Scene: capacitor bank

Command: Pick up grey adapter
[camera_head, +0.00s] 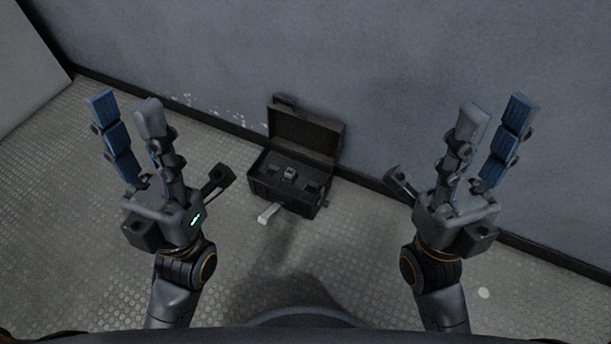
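An open dark case (258,182) stands on the floor against the wall, with its lid (305,132) raised. A small grey piece (290,172) sits in the case among darker pieces; it may be the grey adapter, but it is too small to tell. A light grey bar-shaped piece (268,213) is just in front of the case; I cannot tell if it is attached. My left gripper (126,108) is to the left of the case, fingers spread, open and empty. My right gripper (496,116) is to the right of the case, also open and empty. Neither touches the case.
A grey wall (400,60) runs behind the case, with a dark skirting (365,182) at its foot. A pale panel (30,70) stands at the upper left. The textured floor (320,250) in front of the case is clear. A small pale spot (484,293) lies at the lower right.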

